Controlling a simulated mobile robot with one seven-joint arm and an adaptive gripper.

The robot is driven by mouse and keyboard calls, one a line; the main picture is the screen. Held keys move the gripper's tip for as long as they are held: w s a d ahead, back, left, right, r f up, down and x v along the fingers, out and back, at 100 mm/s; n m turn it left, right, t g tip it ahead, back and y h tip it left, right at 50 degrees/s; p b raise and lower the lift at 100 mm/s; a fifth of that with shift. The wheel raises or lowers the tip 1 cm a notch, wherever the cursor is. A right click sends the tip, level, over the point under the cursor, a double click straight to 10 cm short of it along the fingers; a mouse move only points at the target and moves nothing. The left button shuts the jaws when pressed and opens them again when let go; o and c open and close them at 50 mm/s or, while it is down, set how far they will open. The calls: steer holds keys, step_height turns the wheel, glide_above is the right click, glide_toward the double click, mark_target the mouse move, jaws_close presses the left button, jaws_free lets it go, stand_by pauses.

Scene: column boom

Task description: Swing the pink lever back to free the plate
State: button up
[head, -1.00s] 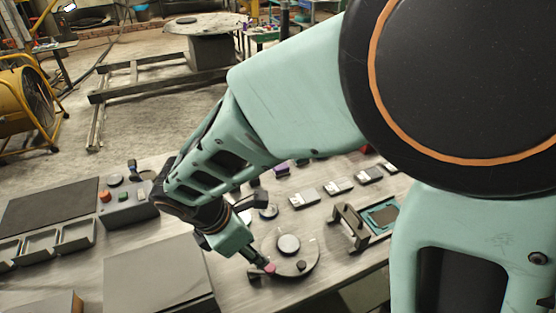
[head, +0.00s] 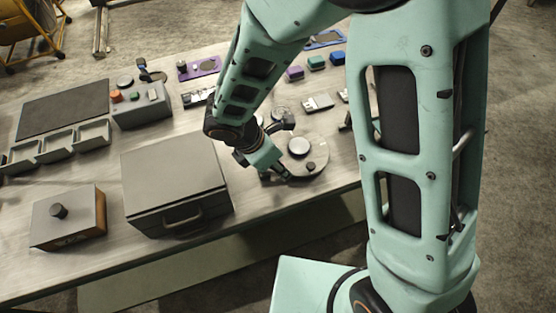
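My gripper (head: 285,175) is at the lower left edge of a round grey base (head: 318,150) on the bench. Its fingers are small and partly turned away, so I cannot tell whether they are open or shut. A silver disc (head: 299,145) sits on the round base, with a small dark knob (head: 311,167) below it. I cannot tell whether either is the plate. I cannot make out the pink lever now; my gripper may cover it.
A grey lidded box (head: 170,165) with a front handle stands left of my gripper. A smaller box with a knob (head: 58,211) is further left. A button box (head: 142,105), trays (head: 60,142) and several small blocks (head: 316,62) lie behind. The bench's front edge is close.

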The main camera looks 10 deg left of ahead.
jaws_close()
steer(key=shift+s+m, duration=0.1)
steer(key=shift+m, duration=0.2)
steer(key=m, duration=0.1)
steer(key=s+m+g+b, duration=0.1)
steer(key=m, duration=0.1)
steer(key=m+g+h, duration=0.1)
steer(key=m, duration=0.1)
steer(key=shift+s+a, duration=0.35)
steer(key=shift+a, duration=0.05)
steer(key=m, duration=0.2)
steer(key=a+m+g+b, duration=0.1)
steer(key=m, duration=0.1)
steer(key=s+m+g, duration=0.1)
steer(key=m, duration=0.1)
steer(key=shift+s+a, duration=0.1)
steer(key=shift+a, duration=0.15)
stand_by(0.4)
jaws_free()
